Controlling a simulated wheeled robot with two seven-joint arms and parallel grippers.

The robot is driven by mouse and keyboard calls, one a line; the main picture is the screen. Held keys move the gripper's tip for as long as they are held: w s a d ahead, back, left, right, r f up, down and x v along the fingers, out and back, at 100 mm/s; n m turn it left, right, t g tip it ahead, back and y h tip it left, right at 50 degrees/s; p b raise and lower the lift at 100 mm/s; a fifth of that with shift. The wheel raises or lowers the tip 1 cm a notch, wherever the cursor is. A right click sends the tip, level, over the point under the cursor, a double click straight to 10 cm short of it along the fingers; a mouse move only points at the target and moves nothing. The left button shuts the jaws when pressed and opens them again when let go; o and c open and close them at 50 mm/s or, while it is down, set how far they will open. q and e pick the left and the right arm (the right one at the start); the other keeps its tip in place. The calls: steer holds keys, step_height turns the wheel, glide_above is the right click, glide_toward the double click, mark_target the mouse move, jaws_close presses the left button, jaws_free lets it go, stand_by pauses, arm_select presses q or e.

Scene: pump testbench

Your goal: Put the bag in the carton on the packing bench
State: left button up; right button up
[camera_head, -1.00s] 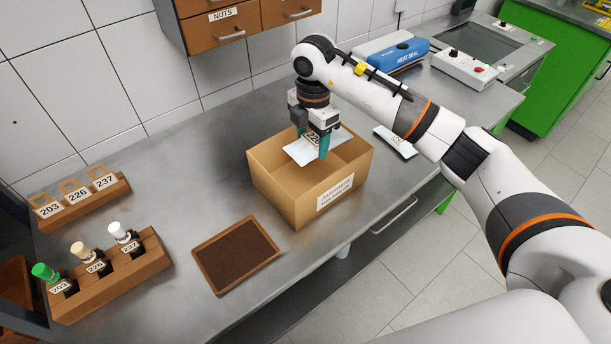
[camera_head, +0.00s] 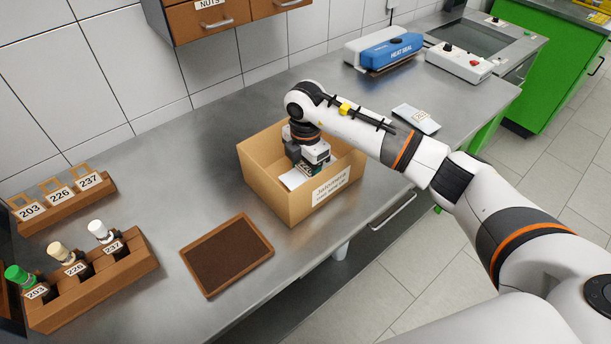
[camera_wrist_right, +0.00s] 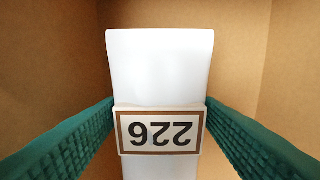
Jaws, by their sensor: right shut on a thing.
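The carton (camera_head: 268,185) stands open on the packing bench, a labelled face toward the front right. My right gripper (camera_head: 308,167) reaches down inside it, shut on the white bag (camera_head: 293,179). In the right wrist view the bag (camera_wrist_right: 160,70) hangs between the green fingers, with a tag reading 226 at the grip; carton walls (camera_wrist_right: 50,50) surround it. The bag's lower end is hidden in the head view, so I cannot tell whether it touches the carton floor. My left gripper is not in view.
Another white bag (camera_head: 416,118) lies on the bench right of the carton. A brown tray (camera_head: 205,285) lies in front. Racks with tags (camera_head: 75,205) and bottles (camera_head: 130,272) stand at left. A blue heat sealer (camera_head: 390,50) stands at the back.

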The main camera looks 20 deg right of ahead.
mark_target(306, 171)
step_height(306, 171, down, 3)
steer(key=shift+f+p, duration=0.1)
steer(key=shift+p, duration=0.2)
steer(key=shift+f, duration=0.2)
steer(key=shift+f, duration=0.1)
steer(key=o, duration=1.2)
step_height(306, 171, up, 12)
steer(key=b, duration=0.2)
steer(key=shift+b, duration=0.35)
